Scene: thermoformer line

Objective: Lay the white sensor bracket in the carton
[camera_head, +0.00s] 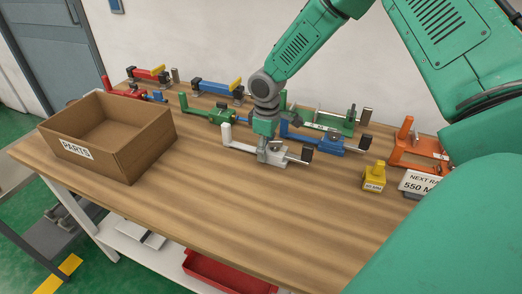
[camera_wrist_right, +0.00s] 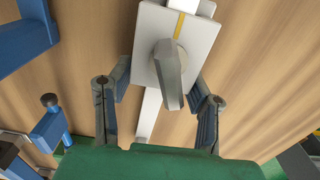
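The white sensor bracket (camera_head: 241,146) lies on the wooden bench near the middle in the head view. It has an upright white post at its left end and a dark knob at its right. My right gripper (camera_head: 266,150) is down at its block. In the wrist view the white block (camera_wrist_right: 150,70) with its grey lever is between the fingers of my right gripper (camera_wrist_right: 163,85); whether both fingers press on it is unclear. The brown carton (camera_head: 140,155) marked PARTS stands open at the bench's left. My left gripper is out of view.
Behind the bracket are a blue fixture (camera_head: 325,144), a green one (camera_head: 330,120) and other coloured clamps. A yellow block (camera_head: 374,178) and an orange fixture (camera_head: 418,150) stand to the right. The bench front is clear, as is the stretch between carton and bracket.

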